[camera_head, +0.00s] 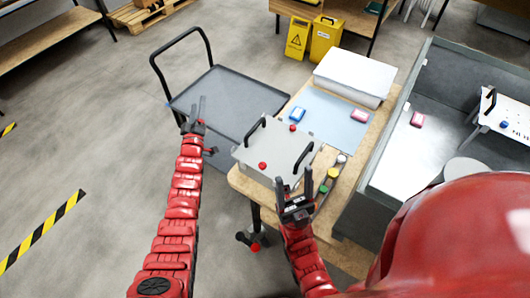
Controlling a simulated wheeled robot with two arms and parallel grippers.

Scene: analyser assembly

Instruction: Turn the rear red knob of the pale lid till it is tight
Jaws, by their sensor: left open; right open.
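The pale lid (277,146) lies at the near left part of the wooden table and has two black handles. Its rear red knob (292,128) stands near the far edge, and its front red knob (262,165) near the close edge. My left gripper (196,112) is open and empty, left of the lid and apart from it, over the dark cart. My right gripper (294,182) is open and empty near the lid's close right corner. Neither gripper is at the rear knob. How tight the knobs are cannot be told.
Several small jars (333,172) stand right of the lid. A blue item (297,115), a pink item (360,116) and a white stack (352,76) lie further back on the table. A dark flat cart (232,99) stands left. A grey walled bench (392,165) stands right.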

